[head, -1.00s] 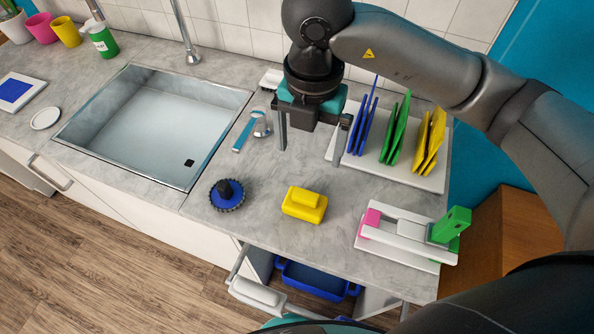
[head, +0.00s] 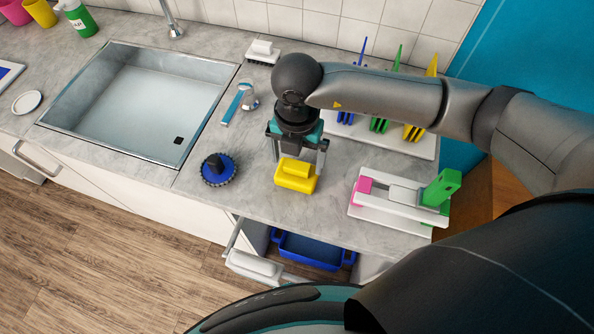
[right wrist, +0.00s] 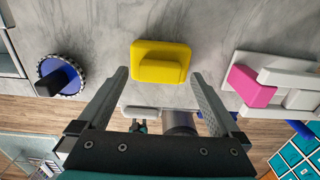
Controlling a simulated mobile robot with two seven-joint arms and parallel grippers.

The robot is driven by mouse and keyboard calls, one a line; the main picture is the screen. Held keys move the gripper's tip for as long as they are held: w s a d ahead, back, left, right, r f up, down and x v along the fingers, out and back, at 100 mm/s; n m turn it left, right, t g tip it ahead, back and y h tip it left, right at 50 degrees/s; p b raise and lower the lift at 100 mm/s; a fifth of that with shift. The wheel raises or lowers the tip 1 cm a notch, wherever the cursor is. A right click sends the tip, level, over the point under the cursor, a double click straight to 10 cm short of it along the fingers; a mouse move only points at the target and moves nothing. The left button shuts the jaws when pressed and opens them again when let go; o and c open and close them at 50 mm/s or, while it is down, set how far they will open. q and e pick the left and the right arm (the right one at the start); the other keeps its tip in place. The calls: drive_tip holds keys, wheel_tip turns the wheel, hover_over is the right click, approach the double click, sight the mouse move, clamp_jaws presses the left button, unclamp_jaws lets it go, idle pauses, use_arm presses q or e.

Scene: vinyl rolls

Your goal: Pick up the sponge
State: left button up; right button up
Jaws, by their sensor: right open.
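The sponge (head: 296,176) is a yellow block with a smaller raised block on top, lying on the grey marbled counter. It also shows in the right wrist view (right wrist: 160,62), at the upper middle. My right gripper (head: 298,166) points down at it, open, with the fingers apart and empty. In the right wrist view my right gripper (right wrist: 161,73) has one finger on each side of the sponge's line. I cannot tell how high the fingertips are above the counter. My left gripper is not in view.
A round blue brush (head: 218,169) stands left of the sponge. A white rack (head: 392,217) with pink and green items is to the right. A dish rack (head: 420,148) with coloured plates stands behind. The sink (head: 140,100) is at left; an open drawer (head: 313,248) is below the counter.

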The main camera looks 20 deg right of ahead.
drive_tip(key=shift+f, duration=0.7)
clamp_jaws()
idle(0.3)
